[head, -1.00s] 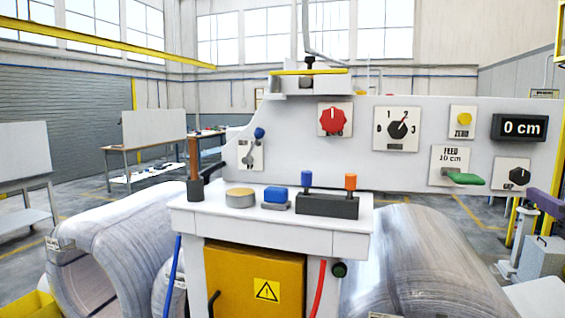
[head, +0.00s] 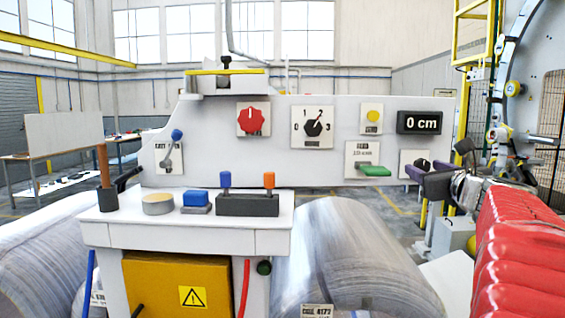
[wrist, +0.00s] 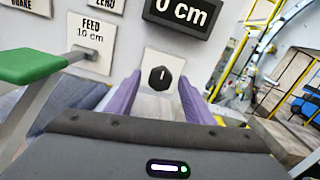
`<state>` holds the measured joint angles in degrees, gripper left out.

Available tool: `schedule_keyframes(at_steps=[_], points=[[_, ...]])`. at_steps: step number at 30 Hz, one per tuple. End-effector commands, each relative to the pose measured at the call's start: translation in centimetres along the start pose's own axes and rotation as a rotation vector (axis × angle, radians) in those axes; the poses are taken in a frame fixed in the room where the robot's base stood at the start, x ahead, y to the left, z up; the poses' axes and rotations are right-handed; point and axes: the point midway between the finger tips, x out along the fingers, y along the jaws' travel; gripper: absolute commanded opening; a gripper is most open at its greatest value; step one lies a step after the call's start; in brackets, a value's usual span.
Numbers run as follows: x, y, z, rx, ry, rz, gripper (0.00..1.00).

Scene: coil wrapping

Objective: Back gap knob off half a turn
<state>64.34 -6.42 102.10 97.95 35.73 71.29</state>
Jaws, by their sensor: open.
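The gap knob is a black faceted knob (wrist: 160,79) with a white line that looks about upright, on a white plate in the wrist view. My gripper (wrist: 160,85) is open, with its purple fingers reaching toward the plate, one on each side of the knob. No contact with the knob shows. In the head view the gap plate (head: 405,158) is at the right end of the grey panel (head: 285,140). My gripper (head: 428,176) covers part of the plate there, and its label is hidden.
A green feed lever (wrist: 30,62) sticks out left of my gripper in the wrist view. A display (head: 419,122) reading 0 cm is above the knob. A small white-topped bench (head: 270,238) is at the left.

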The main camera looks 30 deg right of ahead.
Motion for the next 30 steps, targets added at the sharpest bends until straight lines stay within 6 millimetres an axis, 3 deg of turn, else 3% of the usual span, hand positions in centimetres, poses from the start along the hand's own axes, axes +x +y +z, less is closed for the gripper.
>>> schedule_keyframes(at_steps=[7, 17, 30], points=[[2.3, 0.0, 0.0, 0.0, 0.0, 0.0, 0.48], [2.6, -0.1, 0.0, 0.0, 0.0, -0.001, 0.48], [2.5, -0.1, 0.0, 0.0, 0.0, -0.001, 0.18]])
